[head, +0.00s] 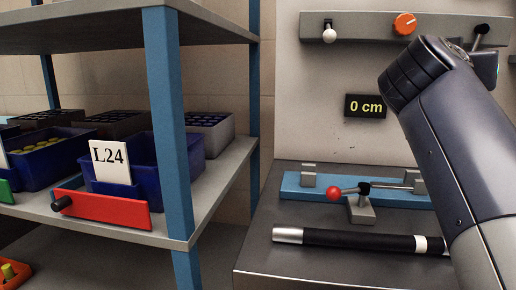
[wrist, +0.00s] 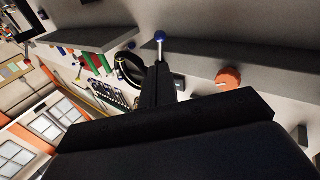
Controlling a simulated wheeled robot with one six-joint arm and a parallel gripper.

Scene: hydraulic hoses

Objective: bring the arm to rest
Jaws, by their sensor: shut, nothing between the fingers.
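My arm (head: 455,150) rises along the right side of the head view, in front of the bench and the wall panel. My gripper does not show there. In the wrist view my gripper (wrist: 161,70) is dark, and its fingers are together with nothing seen between them. A metal stem with a blue ball (wrist: 160,36) shows just beyond the fingertips; I cannot tell whether they touch it. An orange knob (wrist: 228,77) is to the right of the fingers.
A bench (head: 258,262) carries a black hose (head: 350,240) and a blue fixture (head: 295,187) with a red-ball lever (head: 334,193). Above are a "0 cm" display (head: 365,106) and a control strip (head: 360,28). A shelf (head: 225,165) with blue bins (head: 150,160) stands left.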

